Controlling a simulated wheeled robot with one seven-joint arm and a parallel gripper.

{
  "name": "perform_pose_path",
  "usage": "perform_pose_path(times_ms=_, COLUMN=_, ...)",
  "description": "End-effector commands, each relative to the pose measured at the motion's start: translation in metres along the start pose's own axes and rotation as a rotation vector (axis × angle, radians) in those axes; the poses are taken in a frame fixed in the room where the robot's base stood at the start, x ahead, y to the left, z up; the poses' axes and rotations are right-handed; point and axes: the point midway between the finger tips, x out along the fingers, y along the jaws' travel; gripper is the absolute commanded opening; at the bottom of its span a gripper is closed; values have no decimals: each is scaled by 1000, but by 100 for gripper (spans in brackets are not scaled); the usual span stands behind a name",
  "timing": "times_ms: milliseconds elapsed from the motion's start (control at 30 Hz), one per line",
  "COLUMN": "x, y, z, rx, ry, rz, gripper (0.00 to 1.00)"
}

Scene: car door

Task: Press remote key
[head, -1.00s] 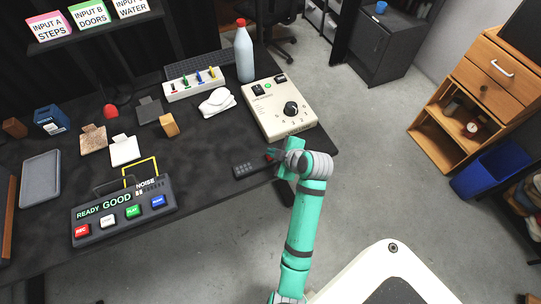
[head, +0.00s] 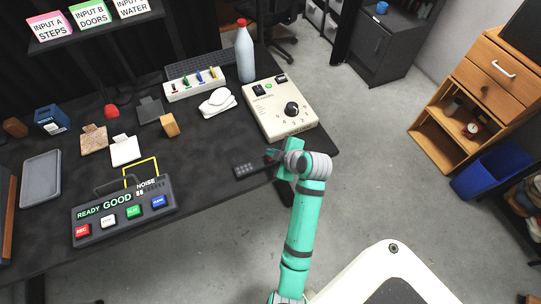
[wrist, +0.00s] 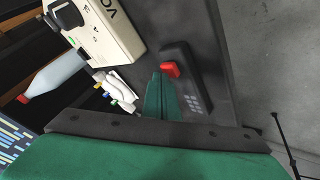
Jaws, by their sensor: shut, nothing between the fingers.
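A dark remote (head: 246,169) lies on the black table near its right front edge. In the wrist view the remote (wrist: 190,88) shows a raised red key (wrist: 170,70) at one end and a grid of small grey buttons at the other. My gripper (head: 272,156) is over the red-key end of the remote in the head view and hides part of it. In the wrist view my green fingers (wrist: 156,76) are together and empty, with their tips just left of the red key. I cannot tell whether they touch the remote.
A beige control box (head: 280,108) with a black knob stands close behind the remote. A white mouse-like object (head: 217,101) and a bottle (head: 244,52) are farther back. A console (head: 122,212) with coloured buttons sits to the left. The floor right of the table is open.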

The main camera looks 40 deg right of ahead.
Motion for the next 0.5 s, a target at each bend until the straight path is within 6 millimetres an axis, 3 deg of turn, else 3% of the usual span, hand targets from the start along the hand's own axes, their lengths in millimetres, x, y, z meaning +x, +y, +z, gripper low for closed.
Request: perform_pose_path(times_ms=500, x=-10, y=8, z=-4, rx=2, ry=-1, rz=4, gripper=0)
